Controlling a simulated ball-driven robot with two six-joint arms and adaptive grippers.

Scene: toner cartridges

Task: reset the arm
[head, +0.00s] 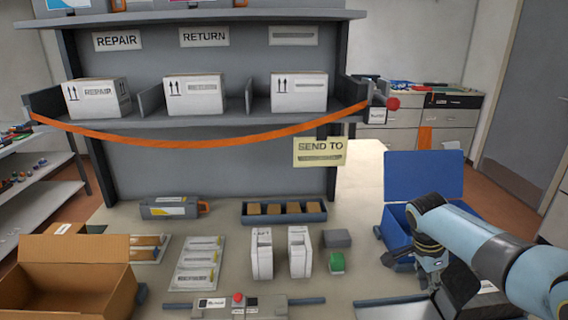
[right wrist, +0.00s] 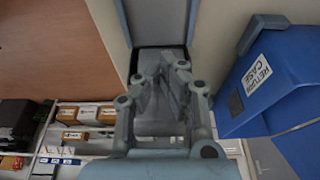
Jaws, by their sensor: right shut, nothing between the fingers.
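My right arm reaches in from the right in the head view. Its gripper (head: 434,284) points down in front of the blue case and beside a dark box at the lower right. In the right wrist view the gripper's fingers (right wrist: 173,75) are together with nothing between them. The blue case (head: 424,178) stands with its lid up; its label "RETURN CASE" shows in the right wrist view (right wrist: 262,75). The arm hides part of the case. My left gripper is in neither view.
The bench holds an open cardboard box (head: 80,247), a toner cartridge (head: 172,207), a tray of brown blocks (head: 285,219) and two white upright items. A shelf (head: 205,118) with three white boxes and an orange strap stands behind. A dark box (head: 472,294) sits close to the gripper.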

